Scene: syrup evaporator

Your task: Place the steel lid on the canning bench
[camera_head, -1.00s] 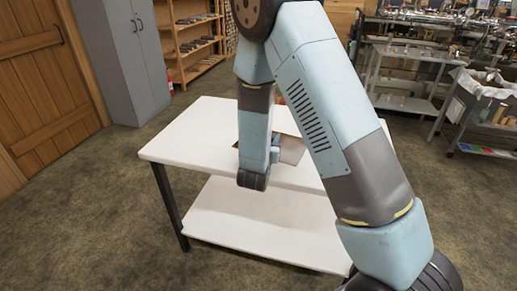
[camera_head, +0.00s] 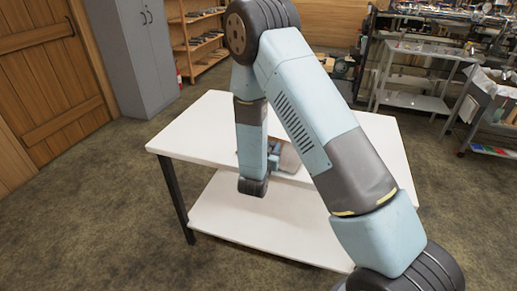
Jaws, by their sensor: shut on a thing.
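The canning bench appears to be the white two-level table (camera_head: 190,138) in front of me, with dark legs. My arm reaches over it, and its lower links hide the middle of the top. My gripper (camera_head: 275,158) is mostly hidden behind my forearm, with only a light blue part showing. It is shut on a flat grey-brown plate, which looks like the steel lid (camera_head: 291,159). The lid shows just right of the wrist, over the tabletop. I cannot tell whether it touches the top, and its left part is hidden.
The visible tabletop left and right of my arm is bare, and so is the lower shelf (camera_head: 250,225). A grey cabinet (camera_head: 140,50) and wooden shelves (camera_head: 195,40) stand behind. A steel cart (camera_head: 415,100) and a bin cart (camera_head: 490,110) stand at the right.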

